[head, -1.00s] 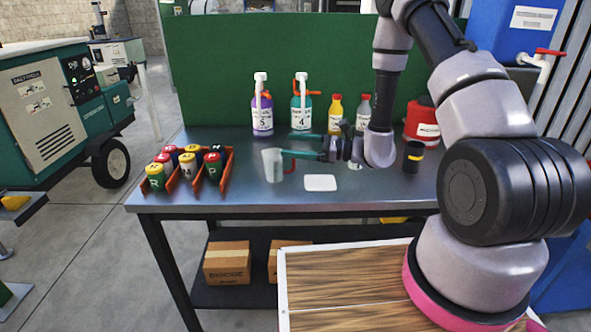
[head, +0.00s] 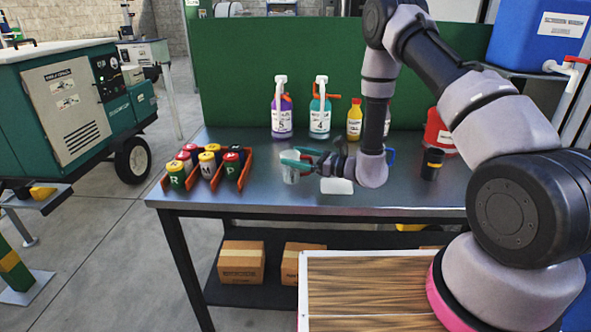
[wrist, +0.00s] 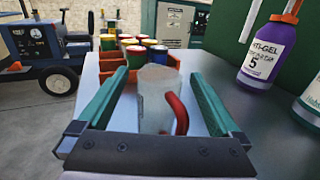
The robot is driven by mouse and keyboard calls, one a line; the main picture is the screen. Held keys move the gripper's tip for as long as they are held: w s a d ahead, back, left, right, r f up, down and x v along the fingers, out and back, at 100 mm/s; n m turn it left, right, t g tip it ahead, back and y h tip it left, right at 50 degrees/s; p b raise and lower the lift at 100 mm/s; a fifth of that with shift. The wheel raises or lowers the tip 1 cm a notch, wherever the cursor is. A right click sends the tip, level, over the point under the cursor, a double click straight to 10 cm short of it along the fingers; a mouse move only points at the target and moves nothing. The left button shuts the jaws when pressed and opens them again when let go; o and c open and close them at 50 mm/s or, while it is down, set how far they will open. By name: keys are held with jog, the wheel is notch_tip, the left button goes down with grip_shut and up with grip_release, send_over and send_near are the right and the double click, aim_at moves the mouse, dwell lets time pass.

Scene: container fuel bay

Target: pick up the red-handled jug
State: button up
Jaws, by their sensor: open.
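The red-handled jug is a clear, whitish cup (wrist: 158,88) with a curved red handle (wrist: 181,115) toward the camera in the wrist view. In the head view the jug (head: 290,174) stands on the metal table, partly hidden by my fingers. My gripper (head: 294,160) is open and low over the table. In the wrist view its green fingers (wrist: 158,80) lie on either side of the jug, with visible gaps.
Several coloured canisters (head: 209,158) sit in orange racks (head: 217,176) left of the jug. A purple bottle (head: 282,120), a teal bottle (head: 320,118) and a yellow bottle (head: 354,122) stand behind. A white pad (head: 340,187) lies to the right.

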jog(key=shift+x, duration=1)
jog(key=c, duration=1.4)
